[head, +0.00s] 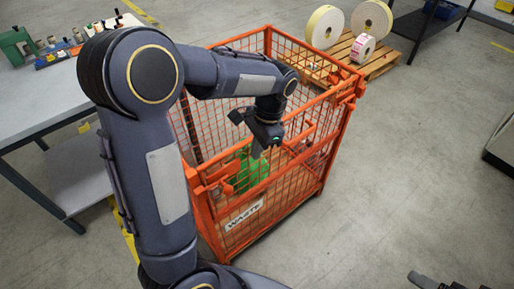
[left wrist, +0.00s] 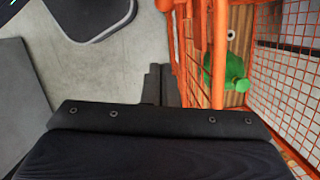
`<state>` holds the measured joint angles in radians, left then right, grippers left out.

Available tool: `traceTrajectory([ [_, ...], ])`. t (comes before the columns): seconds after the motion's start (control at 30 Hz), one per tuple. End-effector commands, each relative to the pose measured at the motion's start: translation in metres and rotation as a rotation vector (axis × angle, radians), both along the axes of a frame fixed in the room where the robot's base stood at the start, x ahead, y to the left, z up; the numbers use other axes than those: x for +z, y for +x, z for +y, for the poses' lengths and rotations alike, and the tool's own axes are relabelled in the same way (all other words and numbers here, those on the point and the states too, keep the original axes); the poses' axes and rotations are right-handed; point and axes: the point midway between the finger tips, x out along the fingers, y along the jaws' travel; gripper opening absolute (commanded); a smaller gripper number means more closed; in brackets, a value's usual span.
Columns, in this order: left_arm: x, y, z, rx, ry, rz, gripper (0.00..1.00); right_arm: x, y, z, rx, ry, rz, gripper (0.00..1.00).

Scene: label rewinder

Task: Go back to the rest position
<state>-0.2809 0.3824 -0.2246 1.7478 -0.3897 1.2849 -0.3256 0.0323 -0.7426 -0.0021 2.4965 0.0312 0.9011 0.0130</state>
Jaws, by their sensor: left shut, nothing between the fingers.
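My left arm reaches over the orange wire waste cage (head: 270,218). A green object (head: 250,168) lies in the cage below the gripper; the green object also shows in the left wrist view (left wrist: 234,72), past the orange cage bars (left wrist: 219,50). Part of my right gripper (head: 435,281) shows at the bottom right edge of the head view; its fingers cannot be made out.
A workbench (head: 40,103) with small items stands at the left. A wooden pallet (head: 376,66) with large label rolls (head: 372,20) stands behind the cage. A dark-framed rack (head: 410,22) is at the back right. The floor (head: 410,160) right of the cage is clear.

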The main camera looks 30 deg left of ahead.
Motion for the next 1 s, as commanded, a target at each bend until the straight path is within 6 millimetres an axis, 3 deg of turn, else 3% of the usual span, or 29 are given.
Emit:
traceTrajectory([
  [0.57,0.004,-0.004,0.001,0.017,-0.015,-0.014,0.00,0.000,0.000,0.000,0.000,0.000,0.000,0.80],
  [0.73,0.025,-0.036,0.004,0.145,-0.131,-0.113,0.00,0.000,0.000,0.000,0.000,0.000,0.000,0.80],
  [1.0,0.057,-0.121,-0.011,0.474,-0.390,-0.370,0.00,0.000,0.000,0.000,0.000,0.000,0.000,0.80],
])
